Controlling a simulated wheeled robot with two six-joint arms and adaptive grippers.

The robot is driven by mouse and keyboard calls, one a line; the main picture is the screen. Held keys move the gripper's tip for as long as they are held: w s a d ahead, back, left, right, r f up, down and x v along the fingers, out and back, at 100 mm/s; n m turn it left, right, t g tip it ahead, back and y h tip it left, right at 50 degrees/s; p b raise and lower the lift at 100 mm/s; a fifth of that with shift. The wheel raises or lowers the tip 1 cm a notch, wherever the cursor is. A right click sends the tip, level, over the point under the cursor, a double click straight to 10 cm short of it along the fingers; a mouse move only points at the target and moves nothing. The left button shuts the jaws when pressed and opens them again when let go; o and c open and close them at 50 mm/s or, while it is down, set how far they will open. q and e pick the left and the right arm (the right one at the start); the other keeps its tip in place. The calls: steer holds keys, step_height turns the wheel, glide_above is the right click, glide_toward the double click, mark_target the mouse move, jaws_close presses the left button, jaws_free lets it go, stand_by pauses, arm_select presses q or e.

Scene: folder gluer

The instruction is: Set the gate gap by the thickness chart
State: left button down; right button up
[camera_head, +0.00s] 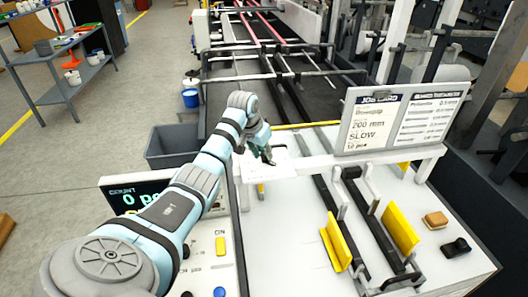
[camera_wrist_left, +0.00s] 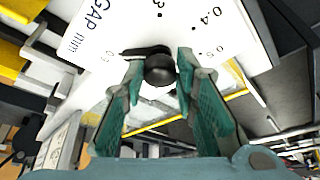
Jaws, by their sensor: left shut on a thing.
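The black gap knob (camera_wrist_left: 160,68) sits on a white plate (camera_wrist_left: 215,18) marked "GAP mm" with printed marks; 0.4 reads clearly. Its black pointer (camera_wrist_left: 135,52) points left in the left wrist view, near a mark too small to read surely. My left gripper (camera_wrist_left: 160,72) has its teal fingers on both sides of the knob, shut on it. In the head view the left gripper (camera_head: 266,155) is at the white gate beam; the knob is hidden there. The thickness chart (camera_head: 430,118) stands beside the job card (camera_head: 374,122); its lines are mostly unreadable. My right gripper is not in view.
The white machine table carries yellow guides (camera_head: 400,229), a tan block (camera_head: 435,220) and a black part (camera_head: 456,247). A count display (camera_head: 135,193) with buttons is at left. A grey bin (camera_head: 172,146), blue bucket (camera_head: 190,97) and shelf (camera_head: 62,65) stand beyond.

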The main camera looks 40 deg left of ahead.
arm_select(q)
steer(key=n, duration=0.2)
steer(key=n+y, duration=0.1)
steer(key=n, duration=0.1)
steer(key=n+g+y, duration=0.1)
steer(key=n, duration=0.1)
steer(key=shift+w+d+r, duration=0.1)
steer(key=shift+w+d, duration=0.1)
steer(key=shift+d, duration=0.1)
steer(key=n+g+y, duration=0.1)
steer(key=n, duration=0.2)
steer(key=shift+w+d+n, duration=0.1)
steer(key=shift+w+n, duration=0.05)
steer(key=shift+n, duration=0.25)
steer(key=shift+w+n+g+y, duration=0.1)
steer(key=shift+n+g+y, duration=0.25)
steer(key=shift+n, duration=0.55)
steer(key=shift+n+g+b, duration=0.25)
steer(key=shift+n+b, duration=0.2)
steer(key=shift+n, duration=0.35)
steer(key=shift+w+n+g+y+b, duration=0.1)
steer(key=shift+n+g+y+b, duration=0.3)
steer(key=shift+n+b, duration=0.65)
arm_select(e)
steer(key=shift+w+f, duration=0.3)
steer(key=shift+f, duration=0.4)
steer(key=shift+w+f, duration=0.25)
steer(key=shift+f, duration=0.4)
arm_select(q)
steer(key=shift+n, duration=0.25)
